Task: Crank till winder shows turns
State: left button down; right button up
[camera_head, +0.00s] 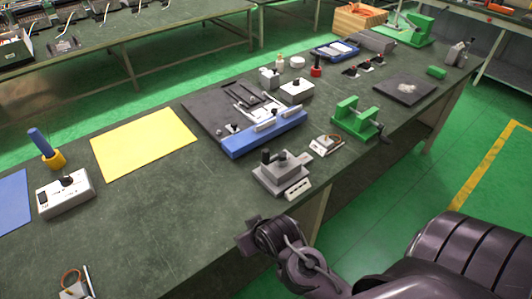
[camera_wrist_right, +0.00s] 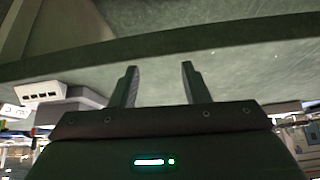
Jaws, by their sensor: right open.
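The winder appears to be the green frame (camera_head: 352,118) on the right half of the bench, near its front edge. A dark crank handle (camera_head: 384,134) sticks out at its right end. I cannot make out a turn reading on it. My right gripper (camera_head: 247,240) is at the front edge of the bench, to the left of and well apart from the winder. In the right wrist view my right gripper (camera_wrist_right: 158,82) has its two fingers apart with nothing between them. My left gripper is not in view.
A grey block device with a white socket strip (camera_head: 297,190) stands between my right gripper and the winder. A small board with an orange wire loop (camera_head: 326,144) lies beside the winder. A blue-edged fixture (camera_head: 262,138) sits behind. Bare bench (camera_head: 165,215) lies to the left.

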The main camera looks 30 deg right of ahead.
aim_at(266, 159)
jog(key=w+d+m+t+h, duration=0.1)
jog(key=w, duration=0.1)
jog(key=w+d+r+m+t+h, duration=0.1)
jog(key=w+t, duration=0.1)
jog(key=w+d+r+m+t+h, duration=0.1)
jog(key=w, duration=0.1)
jog(key=shift+w+d+r+t, duration=0.15)
jog(key=shift+w+d+t, duration=0.05)
jog(key=shift+d+t, duration=0.1)
jog(key=d+r+t+h, duration=0.1)
jog(key=w+d+r+m+h, duration=0.1)
jog(key=d+r+t+h, duration=0.1)
jog(key=shift+w+d+r+m+t, duration=0.15)
jog(key=shift+w+d+m+t, duration=0.15)
jog(key=shift+d+m, duration=0.1)
jog(key=d+r+h, duration=0.1)
jog(key=d+r+m+t+h, duration=0.1)
jog(key=r+h, duration=0.1)
jog(key=shift+d+r+t+p, duration=0.2)
jog(key=shift+d+t+p, duration=0.1)
jog(key=shift+d+p, duration=0.1)
jog(key=p+x, duration=0.1)
jog(key=x, duration=0.6)
jog(key=shift+p, duration=0.35)
grip_shut()
